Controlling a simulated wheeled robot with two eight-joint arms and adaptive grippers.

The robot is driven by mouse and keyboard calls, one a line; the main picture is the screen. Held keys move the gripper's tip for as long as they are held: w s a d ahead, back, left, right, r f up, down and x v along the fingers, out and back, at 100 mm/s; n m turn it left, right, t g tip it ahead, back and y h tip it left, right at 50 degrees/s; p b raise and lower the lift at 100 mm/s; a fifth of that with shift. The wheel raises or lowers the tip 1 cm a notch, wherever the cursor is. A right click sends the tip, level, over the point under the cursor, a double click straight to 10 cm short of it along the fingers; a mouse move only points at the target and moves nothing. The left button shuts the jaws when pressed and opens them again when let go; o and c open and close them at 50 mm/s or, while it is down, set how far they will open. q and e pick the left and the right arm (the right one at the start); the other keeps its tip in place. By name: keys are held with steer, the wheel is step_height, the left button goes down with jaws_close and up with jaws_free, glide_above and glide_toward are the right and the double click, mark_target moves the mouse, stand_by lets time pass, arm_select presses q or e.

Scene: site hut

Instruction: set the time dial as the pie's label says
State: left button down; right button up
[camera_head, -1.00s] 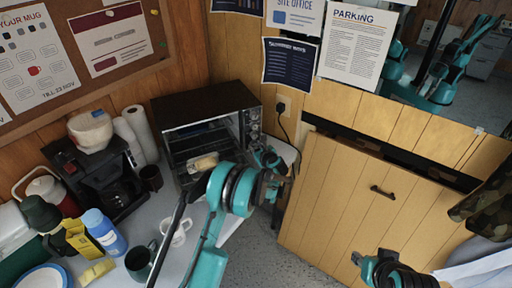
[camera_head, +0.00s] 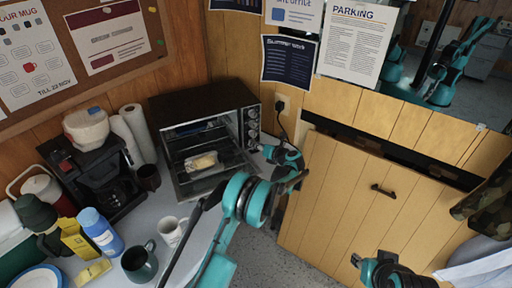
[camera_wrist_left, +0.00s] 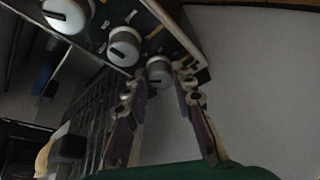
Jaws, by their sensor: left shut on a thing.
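The toaster oven (camera_head: 195,101) stands at the back of the counter with its front open. A pale yellow pack, seemingly the pie (camera_head: 201,161), lies at its opening; its label is too small to read. The oven's knobs (camera_head: 252,124) run down the right of its front. In the left wrist view, several round knobs with dark slots show, and the lowest knob (camera_wrist_left: 160,69) is between my fingers. My left gripper (camera_wrist_left: 157,80) is shut on that knob. In the head view the gripper (camera_head: 269,151) is beside the oven's lower right corner.
A dark mug (camera_head: 140,262) and a white mug (camera_head: 172,231) stand on the counter before the oven. A coffee maker (camera_head: 92,178), paper roll (camera_head: 139,134) and blue bottle (camera_head: 100,232) are left. A wooden door panel (camera_head: 345,205) is right of the oven.

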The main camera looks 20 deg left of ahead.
arm_select(q)
steer(key=m+y, duration=0.1)
steer(key=m+b, duration=0.1)
steer(key=m, duration=0.1)
steer(key=shift+w+d+f+g+y, duration=0.1)
steer(key=shift+f+g+y, duration=0.1)
steer(key=shift+g+y, duration=0.15)
steer(key=shift+m+y, duration=0.95)
steer(key=shift+m, duration=0.85)
steer(key=c, duration=1.3)
jaws_free()
steer(key=shift+f, duration=0.1)
steer(key=shift+o, duration=0.2)
steer(key=shift+v, duration=4)
steer(key=shift+w, duration=0.1)
